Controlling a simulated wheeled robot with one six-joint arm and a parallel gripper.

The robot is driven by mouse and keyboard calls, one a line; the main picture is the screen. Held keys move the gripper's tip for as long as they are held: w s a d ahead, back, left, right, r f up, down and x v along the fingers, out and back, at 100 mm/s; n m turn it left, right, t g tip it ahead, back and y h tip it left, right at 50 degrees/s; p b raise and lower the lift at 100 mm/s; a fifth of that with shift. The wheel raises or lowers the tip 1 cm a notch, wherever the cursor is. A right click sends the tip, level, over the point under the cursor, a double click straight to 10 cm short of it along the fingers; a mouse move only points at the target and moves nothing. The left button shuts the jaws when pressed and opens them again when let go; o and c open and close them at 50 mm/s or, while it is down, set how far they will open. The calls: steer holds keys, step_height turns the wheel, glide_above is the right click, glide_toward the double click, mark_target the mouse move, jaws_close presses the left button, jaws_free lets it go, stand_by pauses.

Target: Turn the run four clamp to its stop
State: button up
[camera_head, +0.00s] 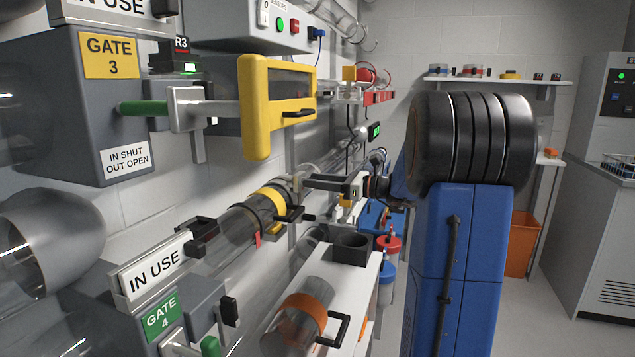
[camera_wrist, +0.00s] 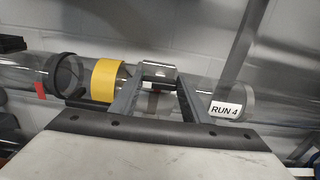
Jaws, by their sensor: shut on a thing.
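The run four tube is a clear pipe with a white RUN 4 label (camera_wrist: 226,109) in the wrist view. A metal clamp (camera_wrist: 158,69) sits on this tube, between the yellow band (camera_wrist: 106,80) and the label. My gripper (camera_wrist: 157,80) is shut on the clamp, with one finger on each side of it. In the head view my gripper (camera_head: 308,182) reaches in from the right to the tube, beside the yellow band (camera_head: 270,203). The clamp is small and partly covered there. Its stop cannot be made out.
Gate 4's box (camera_head: 163,318) with an IN USE sign (camera_head: 155,273) stands at lower left. Gate 3's box (camera_head: 108,105) and a yellow-framed handle (camera_head: 255,108) are above. A white shelf (camera_head: 349,295) holding a carrier with an orange band (camera_head: 306,308) lies below the tube.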

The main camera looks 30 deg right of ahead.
steer(key=shift+s+a+f+n, duration=0.1)
steer(key=shift+n, duration=2.85)
steer(key=shift+a+f+n, duration=0.1)
steer(key=shift+f+n, duration=0.05)
steer(key=shift+n, duration=2.75)
steer(key=shift+s+f+n, duration=0.1)
steer(key=shift+n, duration=2.85)
steer(key=o, duration=1)
steer(key=shift+o, duration=0.2)
steer(key=shift+d, duration=0.1)
steer(key=v, duration=1.7)
